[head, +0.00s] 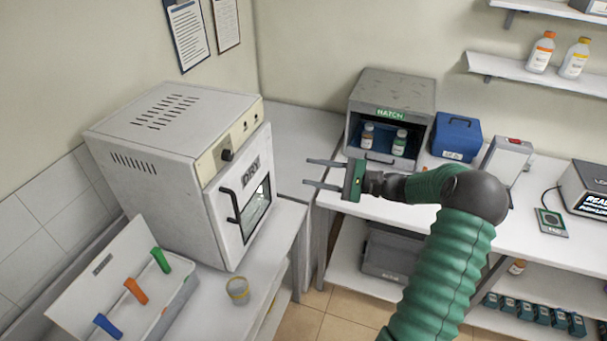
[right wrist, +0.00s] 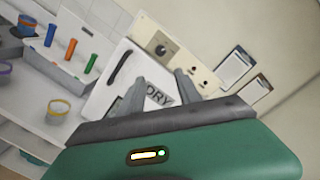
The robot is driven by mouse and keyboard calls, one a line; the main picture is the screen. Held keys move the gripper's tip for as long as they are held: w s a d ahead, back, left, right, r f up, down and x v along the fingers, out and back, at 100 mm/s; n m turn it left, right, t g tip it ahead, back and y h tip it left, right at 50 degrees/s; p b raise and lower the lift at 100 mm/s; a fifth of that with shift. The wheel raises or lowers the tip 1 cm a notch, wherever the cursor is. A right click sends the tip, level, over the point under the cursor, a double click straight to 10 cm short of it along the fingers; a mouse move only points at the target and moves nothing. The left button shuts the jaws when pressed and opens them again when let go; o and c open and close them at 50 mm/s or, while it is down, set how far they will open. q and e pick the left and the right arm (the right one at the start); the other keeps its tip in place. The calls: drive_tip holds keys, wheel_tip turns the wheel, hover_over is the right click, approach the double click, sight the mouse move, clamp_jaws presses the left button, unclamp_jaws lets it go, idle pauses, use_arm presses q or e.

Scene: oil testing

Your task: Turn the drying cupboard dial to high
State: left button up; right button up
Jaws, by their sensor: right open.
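The drying cupboard (head: 160,190) is a pale grey box on the left bench, its door marked DRY and closed. Its black dial (head: 227,155) sits on the cream panel (head: 248,121) above the door. The dial also shows in the right wrist view (right wrist: 161,50), beyond my fingers. I cannot read its setting. My right gripper (head: 307,174) is open and empty, to the right of the cupboard and apart from the dial, its fingers pointing left toward the cupboard. In the right wrist view the open fingers (right wrist: 155,88) overlap the DRY door. My left gripper is not in view.
A tray (head: 75,290) with blue, orange and green items and a small yellow-rimmed cup (head: 238,290) stand before the cupboard. The door's black handle (head: 233,207) sticks out. A hatch box (head: 392,92) with bottles and a blue box (head: 457,137) stand on the right bench.

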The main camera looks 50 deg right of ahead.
drive_tip(key=b+v, duration=0.4)
drive_tip(key=v, duration=0.9)
drive_tip(key=shift+d+f, duration=0.2)
drive_tip(key=shift+d, duration=0.15)
drive_tip(key=shift+o, duration=0.2)
